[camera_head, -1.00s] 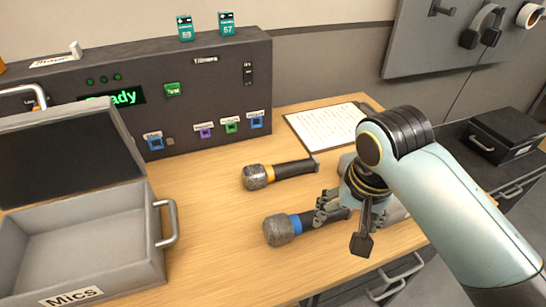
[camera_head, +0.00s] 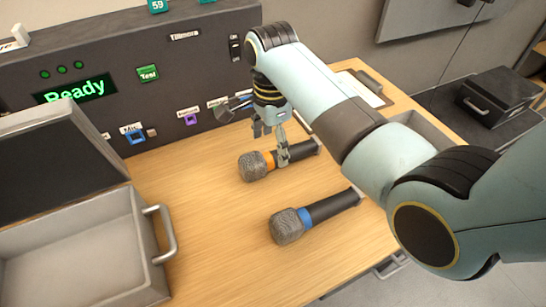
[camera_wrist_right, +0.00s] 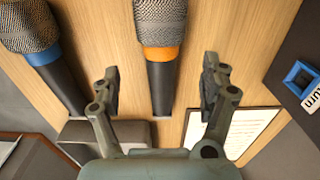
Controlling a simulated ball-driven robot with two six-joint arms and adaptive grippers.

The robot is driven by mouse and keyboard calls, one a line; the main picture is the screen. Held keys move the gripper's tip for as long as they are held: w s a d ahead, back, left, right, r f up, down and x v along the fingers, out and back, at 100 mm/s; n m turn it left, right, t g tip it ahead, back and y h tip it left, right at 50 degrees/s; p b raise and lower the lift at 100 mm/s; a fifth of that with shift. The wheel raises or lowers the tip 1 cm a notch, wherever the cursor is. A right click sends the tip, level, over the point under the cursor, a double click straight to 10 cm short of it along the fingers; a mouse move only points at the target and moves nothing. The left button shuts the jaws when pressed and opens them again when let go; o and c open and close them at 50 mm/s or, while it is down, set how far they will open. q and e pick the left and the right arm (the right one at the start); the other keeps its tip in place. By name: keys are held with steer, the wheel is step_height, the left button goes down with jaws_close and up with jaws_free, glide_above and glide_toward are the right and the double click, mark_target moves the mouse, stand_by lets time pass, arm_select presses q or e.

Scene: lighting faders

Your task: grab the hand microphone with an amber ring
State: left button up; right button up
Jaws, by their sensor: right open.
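The hand microphone with an amber ring (camera_head: 258,164) lies on the wooden table, its grey mesh head to the left and its black handle to the right. In the wrist view its amber ring (camera_wrist_right: 160,53) is at the top centre. My right gripper (camera_head: 282,160) is open over its handle. In the wrist view the fingers (camera_wrist_right: 163,88) stand apart, one on each side of the handle. Whether they touch it cannot be told. The microphone with a blue ring (camera_head: 306,217) lies nearer the front and is at the upper left of the wrist view (camera_wrist_right: 42,55). My left gripper is not in view.
An open grey case (camera_head: 80,262) with a raised lid and a handle stands at the left. A dark control panel (camera_head: 205,60) with a green "Ready" display runs along the back. A clipboard (camera_head: 362,88) lies behind my right arm. Bare table lies between case and microphones.

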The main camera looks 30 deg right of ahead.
mark_target(270, 155)
steer(key=shift+f, duration=0.4)
steer(key=f, duration=0.3)
steer(key=shift+a+f, duration=0.3)
steer(key=shift+f, duration=0.05)
steer(key=shift+w+f, duration=0.1)
steer(key=shift+f, duration=0.35)
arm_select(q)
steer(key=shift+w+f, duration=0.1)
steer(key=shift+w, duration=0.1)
arm_select(e)
steer(key=c, duration=1.6)
